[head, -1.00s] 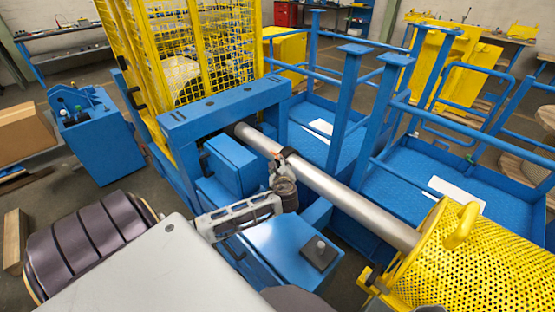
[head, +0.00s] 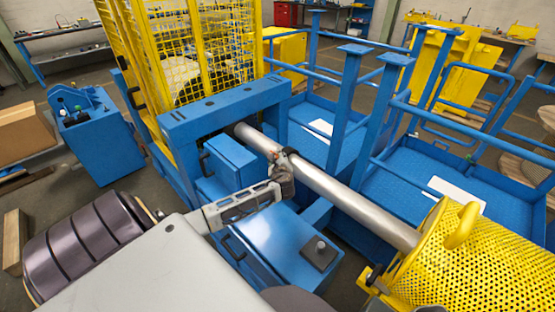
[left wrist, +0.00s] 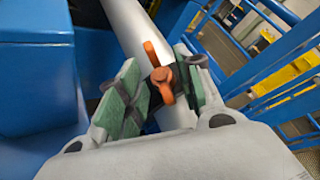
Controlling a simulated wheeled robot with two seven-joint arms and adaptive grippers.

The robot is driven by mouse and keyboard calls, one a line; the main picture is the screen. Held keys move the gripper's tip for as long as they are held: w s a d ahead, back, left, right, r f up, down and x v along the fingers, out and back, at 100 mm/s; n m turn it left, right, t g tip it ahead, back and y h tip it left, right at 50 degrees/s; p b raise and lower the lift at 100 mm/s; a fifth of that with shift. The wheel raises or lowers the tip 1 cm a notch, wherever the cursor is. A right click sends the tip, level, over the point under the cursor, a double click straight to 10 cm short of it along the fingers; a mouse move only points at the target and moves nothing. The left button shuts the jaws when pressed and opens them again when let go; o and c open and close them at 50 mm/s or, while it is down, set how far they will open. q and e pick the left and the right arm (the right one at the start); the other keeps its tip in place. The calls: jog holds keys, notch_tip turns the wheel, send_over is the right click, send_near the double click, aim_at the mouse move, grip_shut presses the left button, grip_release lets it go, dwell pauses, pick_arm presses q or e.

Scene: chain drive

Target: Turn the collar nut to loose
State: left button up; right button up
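The collar nut (left wrist: 167,86) is a small orange winged piece on a dark clamp around a long silver shaft. In the head view the shaft (head: 345,193) runs from the blue frame to the yellow mesh guard, and the clamp area (head: 279,154) is partly covered by my gripper. My left gripper (head: 281,168) is at the shaft. In the left wrist view, its green-padded fingers (left wrist: 163,92) stand apart on either side of the nut. I cannot tell whether either pad touches it. My right gripper is not in view.
A blue machine frame (head: 222,110) and blue boxes (head: 230,160) stand close to my left gripper. A yellow perforated guard (head: 465,265) covers the shaft's near right end. Blue railings (head: 345,110) rise behind the shaft.

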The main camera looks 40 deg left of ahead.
pick_arm(q)
jog(key=shift+c, duration=0.4)
grip_shut()
jog(key=shift+s+a+m+t+p, duration=0.1)
jog(key=shift+m+t+p, duration=0.2)
jog(key=shift+m+t, duration=0.45)
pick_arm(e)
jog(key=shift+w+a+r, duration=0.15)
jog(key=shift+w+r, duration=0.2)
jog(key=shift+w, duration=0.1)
pick_arm(q)
jog(key=shift+o, duration=0.4)
grip_release()
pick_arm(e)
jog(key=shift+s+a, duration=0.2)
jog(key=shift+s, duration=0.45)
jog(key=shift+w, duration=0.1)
